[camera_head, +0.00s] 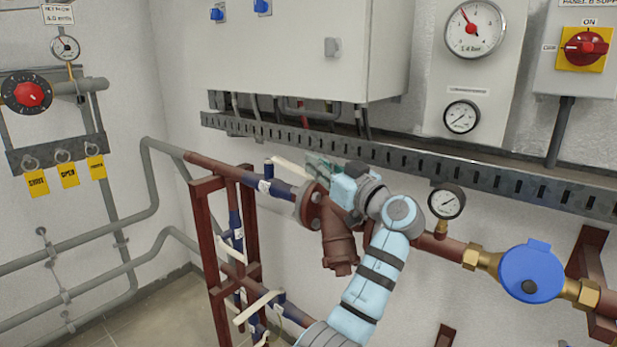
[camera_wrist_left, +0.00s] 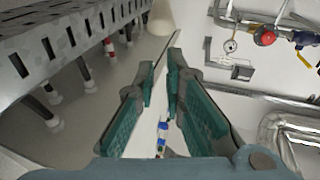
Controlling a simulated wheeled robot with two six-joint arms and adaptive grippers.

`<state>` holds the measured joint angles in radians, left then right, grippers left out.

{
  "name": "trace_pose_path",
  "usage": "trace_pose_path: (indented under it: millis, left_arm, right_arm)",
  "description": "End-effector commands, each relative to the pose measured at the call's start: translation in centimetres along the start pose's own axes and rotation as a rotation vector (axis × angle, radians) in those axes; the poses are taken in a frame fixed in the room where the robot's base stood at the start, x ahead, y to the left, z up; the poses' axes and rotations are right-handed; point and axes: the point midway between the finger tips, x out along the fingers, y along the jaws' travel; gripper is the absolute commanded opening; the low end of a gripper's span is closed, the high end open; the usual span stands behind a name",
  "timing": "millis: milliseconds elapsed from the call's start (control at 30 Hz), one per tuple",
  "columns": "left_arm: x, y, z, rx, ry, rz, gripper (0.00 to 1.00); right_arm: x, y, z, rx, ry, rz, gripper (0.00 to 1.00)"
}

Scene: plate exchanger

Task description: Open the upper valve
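The upper pipe has a blue section (camera_head: 279,189) just left of a brown flange, with a pale lever-like bar (camera_head: 290,167) above it. Whether this bar is the upper valve's handle is hard to tell. My left gripper (camera_head: 318,168) is at the right end of the bar, above the flange; I cannot tell if they touch. In the left wrist view my left gripper (camera_wrist_left: 162,68) has its two teal-padded fingers apart, with nothing held between them. Small blue parts (camera_wrist_left: 162,128) show beyond the gap. My right gripper is not in view.
A lower pale lever (camera_head: 258,305) sits on the lower pipe. A brown strainer body (camera_head: 338,240) hangs below my gripper. A slotted cable tray (camera_head: 420,160) runs just above, under a white cabinet (camera_head: 290,50). A gauge (camera_head: 446,202) and blue meter (camera_head: 532,272) are to the right.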

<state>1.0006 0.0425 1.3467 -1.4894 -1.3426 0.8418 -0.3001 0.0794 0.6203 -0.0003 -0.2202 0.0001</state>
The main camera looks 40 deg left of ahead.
Motion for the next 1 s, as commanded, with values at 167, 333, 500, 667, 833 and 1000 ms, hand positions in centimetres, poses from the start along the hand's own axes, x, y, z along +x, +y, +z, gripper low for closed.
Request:
trace_pose_path:
  millis: [167,333,500,667,833,1000]
  left_arm:
    - [8.7,-2.8,-9.2,-0.053,0.307,0.030,0.00]
    - [3.5,-4.6,-4.3,-0.697,0.089,0.156,0.00]
    - [-1.0,-8.7,0.0,-1.303,-0.183,0.140,0.00]
    - [-2.5,-10.5,1.9,-1.531,-0.292,0.090,0.00]
    - [-0.6,-10.1,2.2,-1.534,-0.290,0.091,0.00]
    - [2.9,-9.2,2.6,-1.532,-0.287,0.090,0.00]
  right_arm:
    - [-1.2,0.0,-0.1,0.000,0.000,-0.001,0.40]
    - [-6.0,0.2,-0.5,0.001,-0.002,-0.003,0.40]
    - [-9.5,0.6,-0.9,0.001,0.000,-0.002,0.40]
    - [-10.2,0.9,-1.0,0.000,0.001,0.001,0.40]
    - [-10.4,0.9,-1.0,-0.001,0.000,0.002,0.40]
    - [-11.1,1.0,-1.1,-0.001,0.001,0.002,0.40]
